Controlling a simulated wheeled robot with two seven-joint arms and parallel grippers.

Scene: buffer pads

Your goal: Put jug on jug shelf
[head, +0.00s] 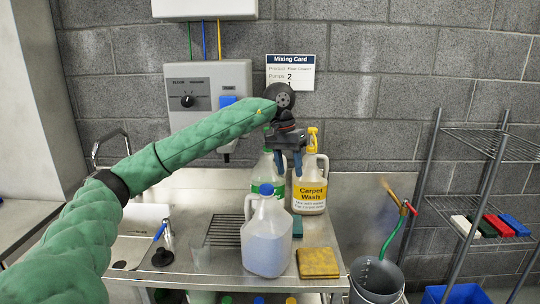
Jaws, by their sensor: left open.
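A translucent white jug (267,240) with a blue cap and bluish liquid stands upright on the front of the steel bench. A second jug (309,192), labelled Carpet Wash with a yellow pump top, stands behind it to the right. A third, green-labelled jug (264,172) stands at the back, partly hidden by my gripper. My left gripper (289,170) is open and points down, above and behind the blue-capped jug, in front of the back jugs. It appears empty. My right gripper is out of view. Which surface is the jug shelf is unclear; coloured caps show below the bench's front edge.
A yellow sponge (318,263) lies right of the front jug. A sink is at the bench's left. A grey bucket (376,281) with brushes stands at the right. A wire rack (488,206) holds several coloured pads. A dispenser (208,92) hangs on the wall behind my arm.

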